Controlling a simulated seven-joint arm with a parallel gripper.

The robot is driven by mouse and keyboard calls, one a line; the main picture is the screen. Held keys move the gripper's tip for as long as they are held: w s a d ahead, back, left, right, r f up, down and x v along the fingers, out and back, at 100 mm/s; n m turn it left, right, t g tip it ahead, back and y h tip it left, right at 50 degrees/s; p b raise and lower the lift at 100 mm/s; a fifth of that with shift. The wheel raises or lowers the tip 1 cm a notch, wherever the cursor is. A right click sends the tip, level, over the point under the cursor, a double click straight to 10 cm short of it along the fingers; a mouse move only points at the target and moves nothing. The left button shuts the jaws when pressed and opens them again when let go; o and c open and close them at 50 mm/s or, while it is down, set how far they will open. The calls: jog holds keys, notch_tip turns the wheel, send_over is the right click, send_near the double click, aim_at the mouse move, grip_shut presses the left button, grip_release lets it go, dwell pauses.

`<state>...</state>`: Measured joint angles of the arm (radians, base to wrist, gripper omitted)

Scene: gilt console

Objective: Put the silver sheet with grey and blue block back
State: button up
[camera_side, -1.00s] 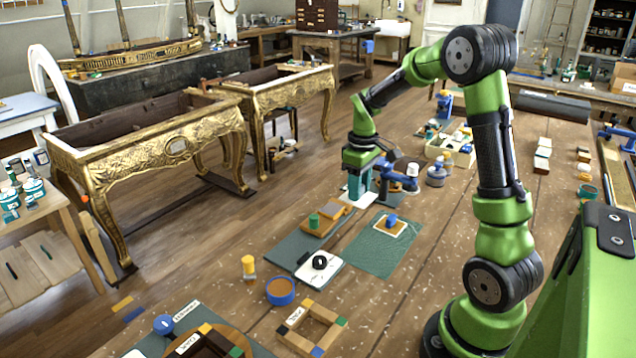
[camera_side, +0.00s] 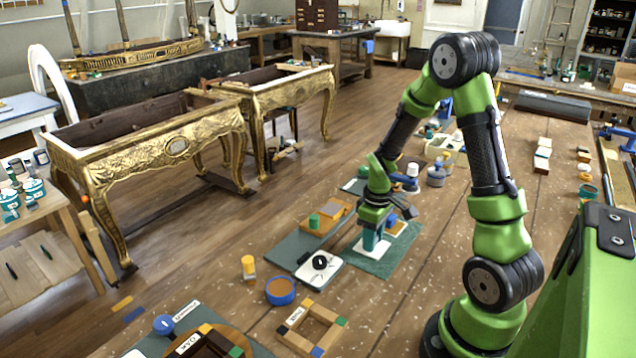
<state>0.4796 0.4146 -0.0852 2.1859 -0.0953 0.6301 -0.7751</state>
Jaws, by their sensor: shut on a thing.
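My gripper (camera_side: 374,238) is low over the left part of the green mat (camera_side: 372,266). Its jaws are shut on a small pale, silvery piece (camera_side: 364,249), which looks like the silver sheet. Fingers hide most of it, and I cannot tell whether it touches the mat. A tan-edged square piece (camera_side: 397,229) lies on the mat just right of the fingers. The blue block on this square is mostly hidden by my gripper.
A wooden tray with a green cylinder (camera_side: 314,221) stands left of the mat. A white tile with a black ring (camera_side: 320,262) is in front left. A blue bowl (camera_side: 280,291) and a wooden frame (camera_side: 312,327) lie nearer. The table right of the mat is clear.

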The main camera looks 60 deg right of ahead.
jog(key=shift+f, duration=0.2)
jog(key=o, duration=0.9)
jog(key=shift+o, duration=0.2)
jog(key=shift+r, duration=0.15)
notch_tip(320, 180, up, 12)
jog(key=s+a+r+m+t, duration=0.1)
jog(key=a+r+t, duration=0.1)
jog(key=a+r, duration=0.2)
jog(key=s+a+r+m+t+y, duration=0.1)
jog(key=a+r, duration=0.3)
jog(key=a, duration=0.6)
jog(key=s+a+r+m+t+y, duration=0.1)
jog(key=s+a+r+m+t, duration=0.1)
jog(key=a, duration=0.5)
jog(key=shift+s+r+t, duration=0.45)
jog(key=shift+r+t, duration=0.45)
jog(key=shift+t, duration=0.2)
